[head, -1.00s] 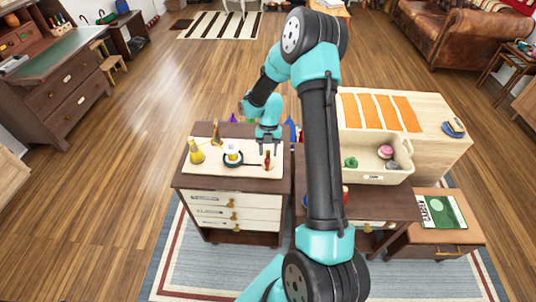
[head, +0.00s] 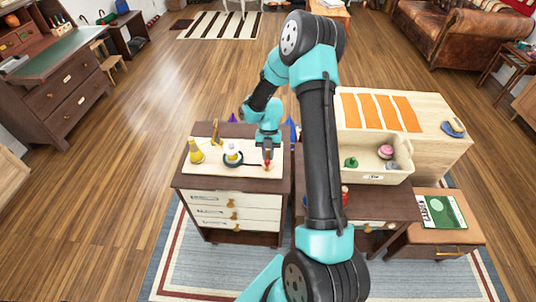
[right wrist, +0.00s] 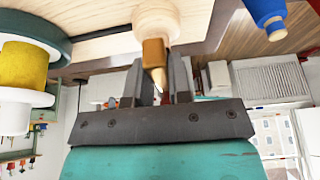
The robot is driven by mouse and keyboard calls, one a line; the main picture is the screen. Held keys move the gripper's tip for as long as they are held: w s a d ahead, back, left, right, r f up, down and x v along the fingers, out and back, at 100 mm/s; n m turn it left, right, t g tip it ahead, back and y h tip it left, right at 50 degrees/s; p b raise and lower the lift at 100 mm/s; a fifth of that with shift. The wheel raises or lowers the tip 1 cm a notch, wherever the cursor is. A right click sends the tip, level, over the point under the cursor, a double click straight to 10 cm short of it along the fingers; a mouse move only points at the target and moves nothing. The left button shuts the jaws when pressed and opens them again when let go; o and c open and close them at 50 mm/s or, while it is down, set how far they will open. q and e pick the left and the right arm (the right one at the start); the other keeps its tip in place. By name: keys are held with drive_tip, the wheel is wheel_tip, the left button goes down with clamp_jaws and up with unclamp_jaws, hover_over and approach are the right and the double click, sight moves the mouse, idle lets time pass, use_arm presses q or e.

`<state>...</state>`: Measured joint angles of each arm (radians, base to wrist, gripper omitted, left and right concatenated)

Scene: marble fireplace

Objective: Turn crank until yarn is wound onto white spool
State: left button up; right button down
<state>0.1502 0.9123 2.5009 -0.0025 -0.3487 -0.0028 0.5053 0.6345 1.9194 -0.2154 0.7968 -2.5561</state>
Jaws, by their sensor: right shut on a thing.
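In the head view, the white spool (head: 232,149) stands in a dark round wheel (head: 234,163) on a pale board. In the right wrist view, a yellow band (right wrist: 22,66) shows around it between white ends. A yellow cone of yarn (head: 196,152) stands at the board's left. My right gripper (head: 268,160) points down at the board's right side, shut on the crank handle (head: 267,167), a small reddish-brown knob. In the right wrist view the handle (right wrist: 154,55) sits between both fingers (right wrist: 154,85). My left gripper is out of view.
A brown post (head: 215,131) stands behind the spool. The board (head: 213,173) lies on a dark-topped drawer cabinet (head: 231,186). A cream bin (head: 374,176) with small items stands to the right. A blue cone (right wrist: 266,13) is near my right gripper in the wrist view.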

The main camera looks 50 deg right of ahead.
drive_tip(key=shift+m, duration=0.4)
drive_tip(key=m+t, duration=0.1)
drive_tip(key=m, duration=0.2)
drive_tip(key=m+t+y, duration=0.1)
drive_tip(key=m, duration=0.1)
drive_tip(key=shift+s+m, duration=0.1)
drive_tip(key=shift+m, duration=0.3)
drive_tip(key=m+t, duration=0.1)
drive_tip(key=m, duration=0.2)
drive_tip(key=shift+m+t, duration=0.3)
drive_tip(key=m+t, duration=0.1)
drive_tip(key=m, duration=0.2)
drive_tip(key=shift+s+m+t, duration=0.1)
drive_tip(key=shift+m+t, duration=0.2)
drive_tip(key=shift+m, duration=0.1)
drive_tip(key=m, duration=0.2)
drive_tip(key=m+t+h, duration=0.1)
drive_tip(key=m, duration=0.1)
drive_tip(key=shift+a+h, duration=0.1)
drive_tip(key=shift+h, duration=0.2)
drive_tip(key=shift+s+m+t+h, duration=0.15)
drive_tip(key=shift+m+h, duration=0.25)
drive_tip(key=shift+m, duration=0.8)
drive_tip(key=shift+w+m+t+h, duration=0.1)
drive_tip(key=shift+m+t+h, duration=0.25)
drive_tip(key=shift+m, duration=0.85)
drive_tip(key=shift+m, duration=0.4)
